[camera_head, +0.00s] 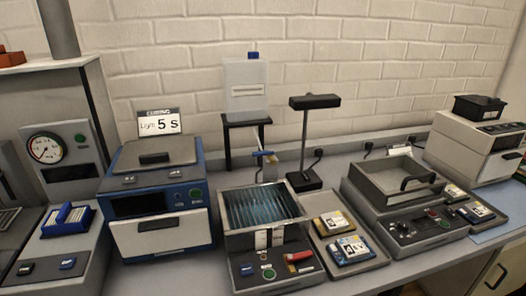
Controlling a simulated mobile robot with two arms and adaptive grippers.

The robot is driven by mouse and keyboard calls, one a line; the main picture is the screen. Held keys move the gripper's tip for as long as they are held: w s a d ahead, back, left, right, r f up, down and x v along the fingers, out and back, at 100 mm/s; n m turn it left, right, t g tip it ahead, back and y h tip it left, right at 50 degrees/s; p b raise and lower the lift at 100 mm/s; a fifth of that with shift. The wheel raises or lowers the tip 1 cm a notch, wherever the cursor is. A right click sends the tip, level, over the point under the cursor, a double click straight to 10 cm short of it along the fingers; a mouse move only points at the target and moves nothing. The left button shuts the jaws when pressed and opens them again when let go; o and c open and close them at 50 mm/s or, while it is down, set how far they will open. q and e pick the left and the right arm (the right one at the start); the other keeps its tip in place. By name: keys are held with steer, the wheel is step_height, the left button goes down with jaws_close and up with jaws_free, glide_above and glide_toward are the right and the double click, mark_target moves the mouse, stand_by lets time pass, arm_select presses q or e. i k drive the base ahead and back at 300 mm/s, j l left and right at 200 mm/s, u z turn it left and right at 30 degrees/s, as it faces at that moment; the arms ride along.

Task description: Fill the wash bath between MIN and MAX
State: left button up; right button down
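The wash bath (231,232) is an open-topped metal tank in the middle of the bench. Its inside looks bluish with slanted stripes; I cannot tell a liquid level. Small white labels (262,240) sit on its front, too small to read. Behind it a pale container (246,88) with a blue cap stands on a dark stand (228,148). A tap with a blue handle (263,154) is below the container, over the back of the bath; I cannot tell whether it is open. Neither of my grippers is in view.
A blue-and-grey machine (160,238) with a "5 s" sign (159,123) stands left of the bath. A dark lamp-like post (305,140) stands behind.

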mark_target(271, 151)
steer(key=u, duration=2.85)
steer(key=z, duration=2.95)
steer(key=l+z, duration=0.45)
steer(key=l, duration=0.2)
